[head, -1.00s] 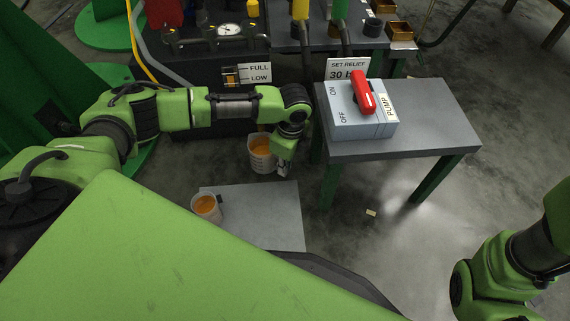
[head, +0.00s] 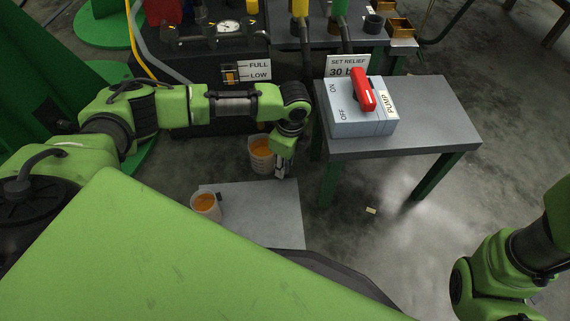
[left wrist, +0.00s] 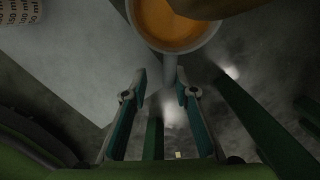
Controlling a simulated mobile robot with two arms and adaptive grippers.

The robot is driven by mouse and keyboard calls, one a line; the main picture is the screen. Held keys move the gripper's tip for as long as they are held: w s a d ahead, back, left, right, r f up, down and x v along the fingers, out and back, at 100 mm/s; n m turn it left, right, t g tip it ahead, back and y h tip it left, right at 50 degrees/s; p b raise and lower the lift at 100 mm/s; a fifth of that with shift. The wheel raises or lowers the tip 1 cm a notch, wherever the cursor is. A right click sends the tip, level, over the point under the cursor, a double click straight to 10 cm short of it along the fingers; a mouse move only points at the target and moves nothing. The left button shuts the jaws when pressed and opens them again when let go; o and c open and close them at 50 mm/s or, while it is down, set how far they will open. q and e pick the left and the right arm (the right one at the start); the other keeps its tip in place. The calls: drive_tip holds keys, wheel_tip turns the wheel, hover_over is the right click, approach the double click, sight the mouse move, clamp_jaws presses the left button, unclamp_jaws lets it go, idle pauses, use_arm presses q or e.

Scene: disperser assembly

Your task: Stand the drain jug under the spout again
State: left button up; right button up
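The drain jug (head: 261,158), a pale cup with orange liquid, stands upright near the black tank's base, behind the grey floor plate. In the left wrist view the jug (left wrist: 160,30) is at the top, its handle (left wrist: 169,70) pointing at my left gripper (left wrist: 161,88). The fingers are spread, one on each side of the handle's end, with gaps visible. In the head view my left gripper (head: 281,168) is just right of the jug. A brown brass-coloured part (left wrist: 212,6), perhaps the spout, covers part of the jug's mouth. My right gripper is out of view.
A second jug (head: 206,205) with orange liquid stands on the left of the floor plate (head: 262,215). A grey table (head: 430,115) with the red-handled pump switch (head: 362,92) stands right of my gripper, its green leg (head: 328,185) close by.

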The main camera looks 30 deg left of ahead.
use_arm(q)
wheel_tip(320, 180, up, 12)
drive_tip(key=d+p, duration=0.1)
drive_tip(key=p, duration=0.7)
drive_tip(key=shift+w+r, duration=0.15)
drive_tip(key=shift+r, duration=0.05)
